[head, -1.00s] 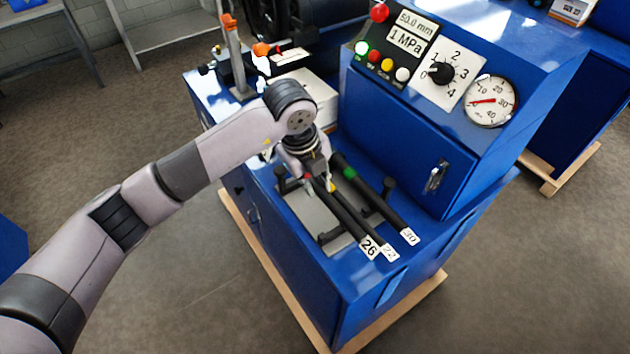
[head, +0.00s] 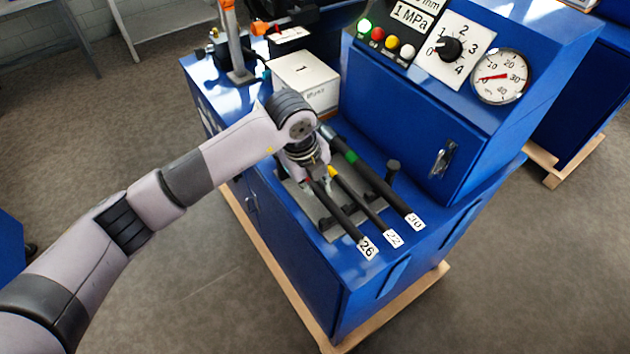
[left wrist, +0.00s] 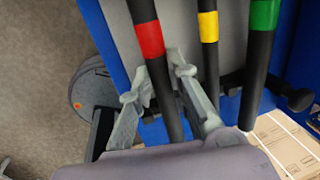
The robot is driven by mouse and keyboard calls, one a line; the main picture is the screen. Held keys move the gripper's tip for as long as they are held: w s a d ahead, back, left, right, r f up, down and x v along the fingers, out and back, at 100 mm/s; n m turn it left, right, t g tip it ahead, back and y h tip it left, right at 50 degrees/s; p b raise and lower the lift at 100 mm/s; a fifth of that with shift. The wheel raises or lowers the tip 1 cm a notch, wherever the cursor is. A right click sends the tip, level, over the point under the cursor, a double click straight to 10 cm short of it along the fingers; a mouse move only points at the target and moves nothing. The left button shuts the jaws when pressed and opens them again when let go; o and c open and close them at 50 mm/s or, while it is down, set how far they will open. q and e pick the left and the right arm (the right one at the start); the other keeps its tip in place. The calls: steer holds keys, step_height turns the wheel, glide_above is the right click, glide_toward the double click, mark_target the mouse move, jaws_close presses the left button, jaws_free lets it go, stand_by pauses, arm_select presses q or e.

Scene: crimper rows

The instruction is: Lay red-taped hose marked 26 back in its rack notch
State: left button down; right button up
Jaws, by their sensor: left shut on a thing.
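The red-taped hose marked 26 (head: 347,222) is black, with a white end tag, and lies along the left side of the grey rack plate (head: 303,203). Its red band shows clearly in the left wrist view (left wrist: 150,38). My left gripper (head: 318,184) is shut on this hose, with one finger on each side just below the band (left wrist: 158,82). The yellow-taped hose (head: 370,211) lies beside it to the right, then the green-taped hose marked 30 (head: 387,190). My gripper hides part of the rack, so I cannot tell whether hose 26 sits in a notch.
The rack is on a blue cabinet with a control panel and gauge (head: 500,77) behind it. A cardboard box (head: 303,82) marked 1 stands beyond the gripper. A black rack post (head: 393,167) rises right of the hoses. My right gripper is not seen.

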arm_select(q)
steer(key=shift+f+b, duration=0.55)
steer(key=shift+f, duration=0.05)
stand_by(0.4)
steer(key=c, duration=1.4)
jaws_free()
steer(key=shift+c, duration=0.2)
steer(key=shift+f, duration=0.1)
steer(key=shift+r, duration=0.2)
steer(key=shift+w+d+p+v, duration=0.15)
steer(key=shift+p+v, duration=0.45)
steer(key=shift+v, duration=0.35)
steer(key=shift+w+d+p+v, duration=0.1)
steer(key=shift+d+p+v, duration=0.1)
steer(key=shift+p+v, duration=0.6)
steer(key=shift+w+d+p+v, duration=0.15)
steer(key=shift+p+v, duration=0.25)
steer(key=shift+v, duration=0.7)
steer(key=shift+s, duration=0.1)
